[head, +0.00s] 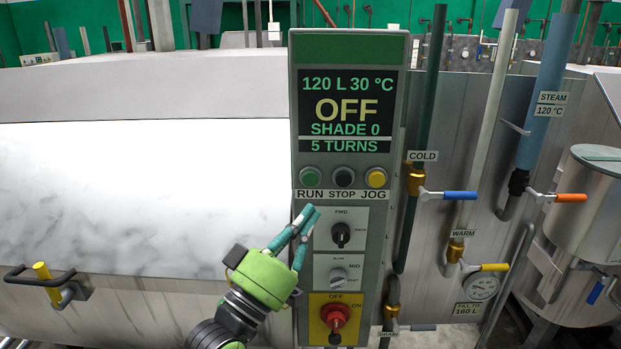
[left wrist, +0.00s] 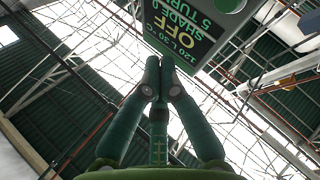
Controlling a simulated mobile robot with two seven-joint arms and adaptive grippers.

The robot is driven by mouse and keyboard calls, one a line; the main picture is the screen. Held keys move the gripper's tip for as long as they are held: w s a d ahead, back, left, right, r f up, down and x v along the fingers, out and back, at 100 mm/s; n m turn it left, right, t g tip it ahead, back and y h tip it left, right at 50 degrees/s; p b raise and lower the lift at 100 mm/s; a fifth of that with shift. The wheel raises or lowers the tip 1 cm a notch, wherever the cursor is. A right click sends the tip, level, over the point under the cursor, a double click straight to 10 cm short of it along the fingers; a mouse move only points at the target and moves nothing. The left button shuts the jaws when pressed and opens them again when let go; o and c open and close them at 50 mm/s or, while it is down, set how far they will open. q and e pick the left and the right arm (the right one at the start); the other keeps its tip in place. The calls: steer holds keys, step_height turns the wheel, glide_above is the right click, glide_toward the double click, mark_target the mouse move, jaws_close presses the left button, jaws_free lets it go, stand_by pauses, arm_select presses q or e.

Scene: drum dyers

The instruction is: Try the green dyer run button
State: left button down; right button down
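The green RUN button (head: 310,177) is the left one of three buttons on the upright control panel (head: 381,225). The black STOP button (head: 343,177) and yellow JOG button (head: 376,177) sit beside it. The panel display (head: 346,110) reads 120 L 30 °C, OFF, SHADE 0, 5 TURNS. My left gripper (head: 312,211) points up at the panel, its fingertips just below the RUN label; contact cannot be told. Its fingertips meet in the left wrist view (left wrist: 160,66), with nothing between them. My right gripper is in neither view.
Below the buttons are a black selector (head: 341,235), a grey speed knob (head: 338,277) and a red OFF/ON switch (head: 335,317). Pipes with a blue COLD lever (head: 459,195) and yellow WARM lever (head: 493,267) stand right. The pale dyer drum (head: 140,200) fills the left.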

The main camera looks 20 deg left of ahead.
mark_target(310, 179)
arm_select(q)
steer(key=shift+w, duration=0.15)
steer(key=shift+w+a+b, duration=0.4)
steer(key=shift+w+b, duration=0.1)
steer(key=shift+w, duration=0.9)
steer(key=shift+w+a+b, duration=0.4)
steer(key=shift+w+b, duration=0.05)
steer(key=shift+w, duration=0.9)
steer(key=shift+w+a+b, duration=0.4)
steer(key=shift+w+b, duration=0.1)
steer(key=shift+w, duration=0.9)
steer(key=shift+w+a, duration=0.15)
steer(key=shift+w, duration=0.25)
steer(key=shift+w+a, duration=0.1)
steer(key=shift+w, duration=0.3)
steer(key=shift+s, duration=0.15)
steer(key=shift+s+d, duration=0.2)
steer(key=shift+s, duration=0.45)
steer(key=shift+p, duration=0.3)
